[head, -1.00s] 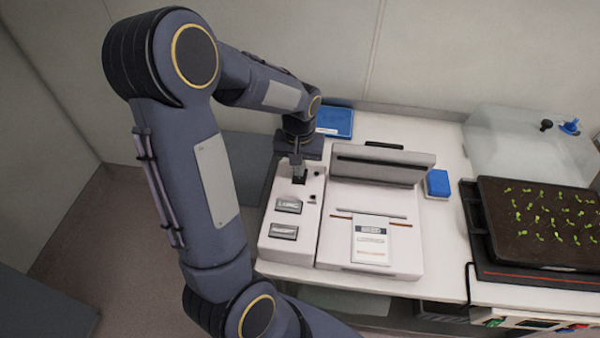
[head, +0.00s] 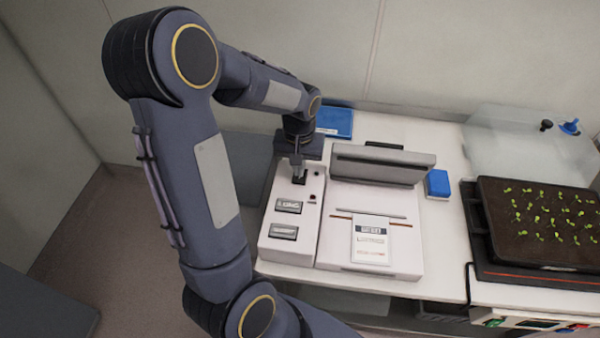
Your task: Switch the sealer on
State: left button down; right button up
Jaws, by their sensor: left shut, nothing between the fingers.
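The sealer (head: 372,262) is a white bench unit with its grey lid (head: 380,165) raised. Its control panel (head: 272,251) is on the left side, with two grey labelled buttons (head: 288,206) and a small black switch (head: 299,179) near the back. A printed packet (head: 371,240) lies on the sealer's front. My left gripper (head: 297,170) is shut and empty, pointing down at the black switch. Its fingertips are at or just above the switch; I cannot tell if they touch or which way the switch is set. My right gripper is not in view.
A blue box (head: 336,121) lies behind the sealer and a small blue block (head: 438,183) to its right. A black tray of seedlings (head: 540,225) and a clear cover (head: 520,140) are further right. The white bench (head: 440,250) has a narrow free strip between.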

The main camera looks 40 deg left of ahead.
aim_at(299, 179)
pick_arm(q)
jog(key=shift+f+b, duration=0.75)
jog(key=shift+f, duration=0.15)
dwell(0.6)
jog(key=shift+r+p, duration=2.95)
jog(key=shift+r, duration=0.65)
jog(key=shift+f, duration=0.1)
jog(key=s+d+r+m+t+h, duration=0.2)
jog(key=s+d+r, duration=0.3)
jog(key=s, duration=0.3)
jog(key=s+d+r+m+t+h, duration=0.1)
jog(key=s+d+r+m+t, duration=0.1)
jog(key=s+d+r, duration=0.3)
jog(key=s+d+t, duration=0.1)
jog(key=s+d, duration=0.1)
jog(key=s, duration=0.1)
jog(key=shift+d+r+t+h, duration=0.3)
jog(key=shift+r+h, duration=0.05)
jog(key=shift+h, duration=0.05)
